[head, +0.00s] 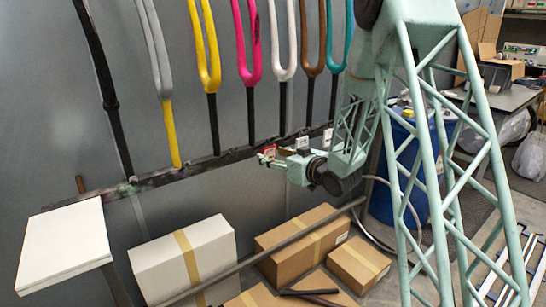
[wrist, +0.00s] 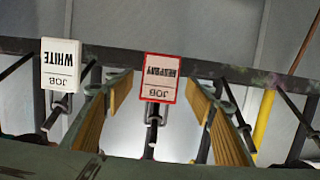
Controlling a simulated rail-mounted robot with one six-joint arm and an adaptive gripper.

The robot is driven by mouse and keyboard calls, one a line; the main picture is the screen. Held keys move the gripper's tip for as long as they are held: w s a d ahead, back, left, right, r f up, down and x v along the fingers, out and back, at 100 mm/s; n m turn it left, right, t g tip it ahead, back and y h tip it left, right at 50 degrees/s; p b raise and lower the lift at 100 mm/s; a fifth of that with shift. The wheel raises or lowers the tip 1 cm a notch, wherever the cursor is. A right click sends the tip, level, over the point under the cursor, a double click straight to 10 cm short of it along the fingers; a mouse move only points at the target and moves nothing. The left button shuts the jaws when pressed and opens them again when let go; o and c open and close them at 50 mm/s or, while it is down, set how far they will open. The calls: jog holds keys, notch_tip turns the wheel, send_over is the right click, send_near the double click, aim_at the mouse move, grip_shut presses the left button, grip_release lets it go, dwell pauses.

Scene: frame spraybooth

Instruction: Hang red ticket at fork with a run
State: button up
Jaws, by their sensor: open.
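The red-bordered ticket (head: 270,151) hangs at the dark rail. In the wrist view the red ticket (wrist: 159,78) reads JOB RESPRAY upside down, with a dark peg below it. My gripper (head: 278,160) is open at the rail. In the wrist view its two yellow-padded fingers (wrist: 160,95) stand apart on either side of the red ticket; contact is not visible. A white ticket (wrist: 61,65) reading JOB WHITE hangs to the left. The pink fork (head: 247,45) has a darker uneven patch on its right leg, perhaps a run.
Other forks hang along the wall, including yellow (head: 206,45), white (head: 283,45), brown (head: 312,40) and teal (head: 338,40). White tickets (head: 303,143) hang right of the red one. Boxes (head: 185,262) stand below the rail, and a blue barrel (head: 400,175) stands right.

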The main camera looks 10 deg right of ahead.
jog(key=shift+s, duration=0.1)
jog(key=v, duration=1.2)
jog(key=shift+d, duration=0.1)
dwell(0.6)
jog(key=s+d+r+m+g+h, duration=0.1)
jog(key=s+d+r+g+h, duration=0.15)
jog(key=s+r, duration=0.3)
jog(key=s+d+r+m+g+h, duration=0.1)
jog(key=s+r+h, duration=0.3)
jog(key=s, duration=0.2)
jog(key=s+a+r+m+g, duration=0.1)
jog(key=s+a+g, duration=0.1)
jog(key=s, duration=1.2)
jog(key=s+a+r+g, duration=0.1)
jog(key=s+a+g, duration=0.1)
jog(key=s, duration=1.2)
jog(key=s+a+r+m+g, duration=0.1)
jog(key=s+a+r+g, duration=0.1)
jog(key=s, duration=1.2)
jog(key=shift+s+a+m+g, duration=0.3)
jog(key=shift+a+g, duration=0.15)
jog(key=shift+a, duration=0.4)
jog(key=shift+y, duration=0.25)
